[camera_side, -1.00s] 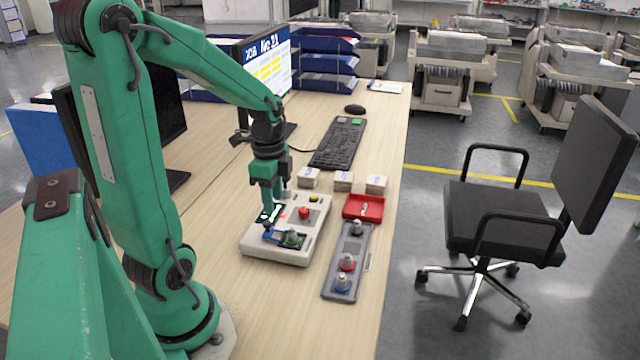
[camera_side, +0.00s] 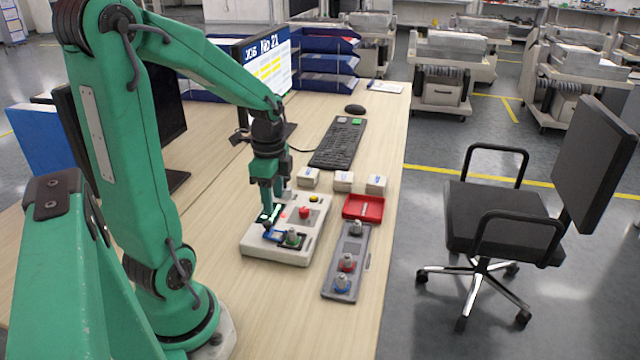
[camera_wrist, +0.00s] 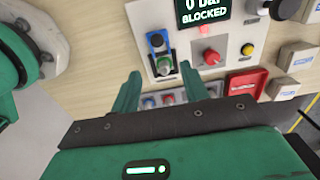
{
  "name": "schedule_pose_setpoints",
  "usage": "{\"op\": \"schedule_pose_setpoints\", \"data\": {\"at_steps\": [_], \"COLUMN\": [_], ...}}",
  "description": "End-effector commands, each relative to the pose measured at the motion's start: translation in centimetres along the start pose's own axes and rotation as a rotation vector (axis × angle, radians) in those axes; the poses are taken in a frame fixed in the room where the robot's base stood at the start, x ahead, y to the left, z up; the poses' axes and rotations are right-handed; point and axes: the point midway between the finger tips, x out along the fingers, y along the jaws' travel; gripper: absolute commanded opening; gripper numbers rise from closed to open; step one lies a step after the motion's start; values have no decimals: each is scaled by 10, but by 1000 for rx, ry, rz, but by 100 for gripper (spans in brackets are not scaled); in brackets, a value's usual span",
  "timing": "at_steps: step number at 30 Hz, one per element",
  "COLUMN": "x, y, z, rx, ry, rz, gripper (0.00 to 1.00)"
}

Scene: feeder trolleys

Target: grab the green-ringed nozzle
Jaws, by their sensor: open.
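The green-ringed nozzle (camera_side: 292,237) stands upright in a dark seat at the front of a white control box (camera_side: 275,255). In the wrist view the green-ringed nozzle (camera_wrist: 165,65) shows ahead of and between the fingers, apart from them. A blue part (camera_wrist: 156,43) sits right beside it. My gripper (camera_side: 272,208) is over the left part of the box, with its jaws apart. In the wrist view my gripper (camera_wrist: 160,85) is open and empty. The side view hides part of the box behind my gripper.
A grey rack (camera_side: 352,247) holds a red-ringed nozzle (camera_side: 347,262), a blue-ringed nozzle (camera_side: 342,284) and a third nozzle. A red tray (camera_side: 363,207) and small white boxes lie behind. The box has a red knob (camera_wrist: 211,57) and a display (camera_wrist: 203,12) reading "BLOCKED". Bare desk lies in front.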

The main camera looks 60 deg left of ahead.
Motion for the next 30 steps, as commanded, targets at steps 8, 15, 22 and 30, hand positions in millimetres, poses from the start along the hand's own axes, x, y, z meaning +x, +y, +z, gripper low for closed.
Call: {"op": "schedule_pose_setpoints", "data": {"at_steps": [8, 15, 22, 30], "x": [2, 8, 12, 22], "y": [0, 0, 0, 0], "z": [-6, -29, -41, -40], "rx": [-21, -130, -196, -198], "ry": [0, -1, 0, -2], "rz": [1, 2, -1, 3], "gripper": [45, 45, 45, 45]}}
